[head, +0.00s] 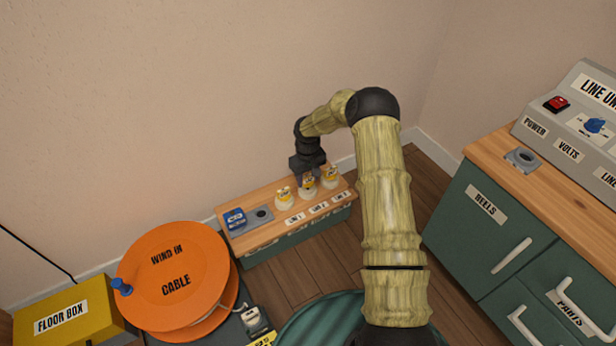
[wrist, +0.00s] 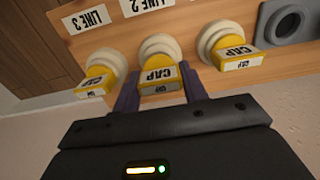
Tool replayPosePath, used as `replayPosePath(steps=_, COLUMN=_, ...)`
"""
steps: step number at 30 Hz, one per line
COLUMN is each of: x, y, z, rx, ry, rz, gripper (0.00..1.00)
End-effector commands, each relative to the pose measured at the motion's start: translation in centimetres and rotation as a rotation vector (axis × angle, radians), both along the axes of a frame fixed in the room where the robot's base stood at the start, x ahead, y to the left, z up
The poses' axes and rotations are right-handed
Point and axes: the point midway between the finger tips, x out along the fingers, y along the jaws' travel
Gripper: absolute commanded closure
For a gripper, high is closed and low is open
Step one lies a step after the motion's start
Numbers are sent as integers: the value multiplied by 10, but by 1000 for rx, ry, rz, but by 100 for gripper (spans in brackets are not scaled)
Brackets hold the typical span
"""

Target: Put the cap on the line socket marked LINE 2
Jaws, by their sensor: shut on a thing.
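Three cream round line sockets stand in a row on the wooden-topped bench (head: 240,243), each with a yellow piece marked CAP at it. My gripper (wrist: 155,85) has its two fingers on either side of the middle yellow cap (wrist: 159,75) and is shut on it. This cap is at the middle socket (wrist: 158,46), behind the label LINE 2 (wrist: 146,4); whether it is fully seated I cannot tell. The left cap (wrist: 95,82) is by the label LINE 3 (wrist: 86,18). The right cap (wrist: 237,58) is at the socket on the other side. In the head view my gripper (head: 307,180) is over the middle socket.
A grey plate with an open dark hole (head: 261,213) and a blue piece (head: 235,217) is at the bench's left end. An orange cable reel (head: 172,272) and a yellow floor box (head: 70,315) stand left of it. A green cabinet (head: 480,250) with a line unit is right.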

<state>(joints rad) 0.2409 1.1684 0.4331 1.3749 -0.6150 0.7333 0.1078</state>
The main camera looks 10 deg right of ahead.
Motion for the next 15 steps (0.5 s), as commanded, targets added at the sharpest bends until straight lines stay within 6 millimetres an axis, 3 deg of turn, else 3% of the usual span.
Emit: replayPosePath(steps=15, x=0, y=0, z=-9, rx=0, ry=0, rz=0, gripper=85)
